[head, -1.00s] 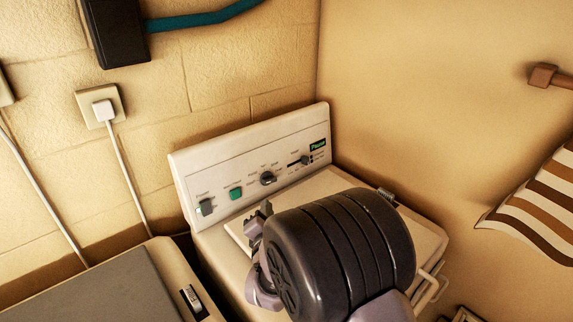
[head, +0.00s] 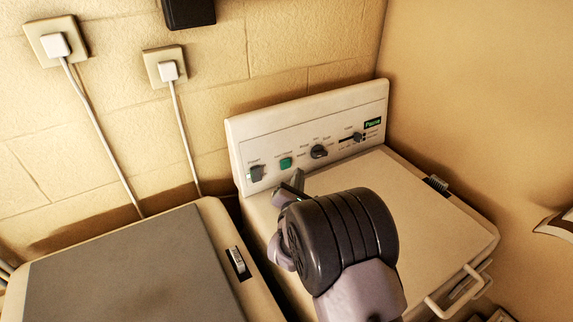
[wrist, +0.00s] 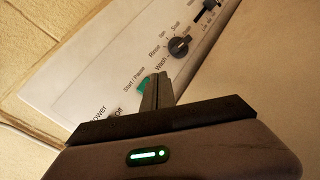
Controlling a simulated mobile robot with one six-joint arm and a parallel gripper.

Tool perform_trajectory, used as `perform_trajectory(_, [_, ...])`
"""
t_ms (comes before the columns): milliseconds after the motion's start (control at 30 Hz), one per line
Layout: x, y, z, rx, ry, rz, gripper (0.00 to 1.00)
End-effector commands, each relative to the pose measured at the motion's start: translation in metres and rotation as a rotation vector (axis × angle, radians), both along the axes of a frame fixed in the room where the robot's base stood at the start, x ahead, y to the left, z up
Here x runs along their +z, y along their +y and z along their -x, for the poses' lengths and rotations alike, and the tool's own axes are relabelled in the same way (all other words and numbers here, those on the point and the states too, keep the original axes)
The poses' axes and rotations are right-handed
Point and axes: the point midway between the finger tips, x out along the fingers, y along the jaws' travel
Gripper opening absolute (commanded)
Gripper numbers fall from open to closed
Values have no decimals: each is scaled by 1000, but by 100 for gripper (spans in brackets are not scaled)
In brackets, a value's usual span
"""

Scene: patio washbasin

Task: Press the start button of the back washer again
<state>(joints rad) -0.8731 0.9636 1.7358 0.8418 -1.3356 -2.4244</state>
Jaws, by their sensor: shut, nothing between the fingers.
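The back washer (head: 420,205) stands in the corner, its white control panel (head: 262,140) upright along its back edge. The green start button (head: 285,163) sits on the panel between the power switch (head: 257,173) and a dark knob (head: 319,151). A small green display (head: 372,124) reads "Pause". My gripper (head: 295,181) is shut and empty, just in front of and below the green button. In the wrist view, the shut fingers (wrist: 157,90) point at the panel, with the green button (wrist: 143,83) beside their tips, partly covered. I cannot tell whether they touch it.
A second appliance with a grey lid (head: 130,265) stands at the lower left, with a narrow gap to the washer. Two plugged sockets (head: 166,68) with hanging cables are on the brick wall. A plain wall rises on the right. The washer's top is clear right of my arm.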

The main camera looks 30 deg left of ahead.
Motion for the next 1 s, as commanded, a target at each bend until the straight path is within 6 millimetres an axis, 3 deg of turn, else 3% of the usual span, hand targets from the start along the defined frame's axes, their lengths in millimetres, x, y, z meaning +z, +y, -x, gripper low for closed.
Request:
perform_trajectory(300, [-6,27,-14,1,0,-1,0])
perform_trajectory(1000, [-6,29,-15,0,0,0,0])
